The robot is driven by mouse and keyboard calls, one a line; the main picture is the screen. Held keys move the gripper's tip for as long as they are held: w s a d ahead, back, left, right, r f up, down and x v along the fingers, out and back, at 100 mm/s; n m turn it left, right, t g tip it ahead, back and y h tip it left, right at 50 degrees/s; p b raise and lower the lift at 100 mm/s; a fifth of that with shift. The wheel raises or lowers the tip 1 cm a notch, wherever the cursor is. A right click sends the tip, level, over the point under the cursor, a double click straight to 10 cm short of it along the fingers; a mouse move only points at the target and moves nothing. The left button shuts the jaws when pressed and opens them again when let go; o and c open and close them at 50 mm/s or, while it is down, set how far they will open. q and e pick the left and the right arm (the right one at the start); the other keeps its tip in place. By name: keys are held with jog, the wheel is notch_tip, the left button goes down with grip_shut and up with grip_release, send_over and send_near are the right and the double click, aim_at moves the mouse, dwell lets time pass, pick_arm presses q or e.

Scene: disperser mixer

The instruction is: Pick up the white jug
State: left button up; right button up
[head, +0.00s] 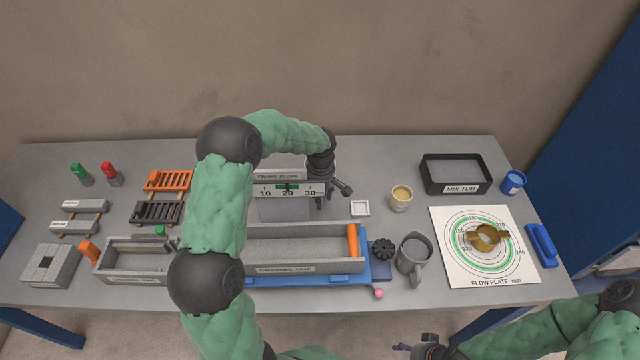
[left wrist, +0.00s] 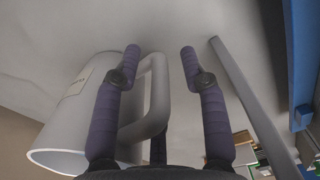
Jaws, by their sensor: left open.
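The white jug (left wrist: 78,118) fills the left part of the left wrist view, with its mouth toward the bottom of that picture and a small label on its side. Its loop handle (left wrist: 160,95) shows between the two fingers of my open left gripper (left wrist: 161,65). The left finger overlaps the jug's body in the picture; I cannot tell whether it touches. In the head view my left gripper (head: 335,192) is beside the numbered gauge, and I cannot surely pick out the white jug there. My right gripper (head: 422,346) is low at the front edge, its jaws unclear.
The numbered gauge (head: 288,190) and the long grey channel mould (head: 305,267) are close to my left gripper. The flow plate (head: 450,225) lies farther right.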

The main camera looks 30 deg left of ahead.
pick_arm(q)
jog(key=shift+f, duration=0.25)
grip_shut()
jog(key=shift+r, duration=0.1)
jog(key=shift+w+r, duration=0.1)
notch_tip(320, 180, up, 18)
jog(key=p, duration=0.3)
dwell(0.5)
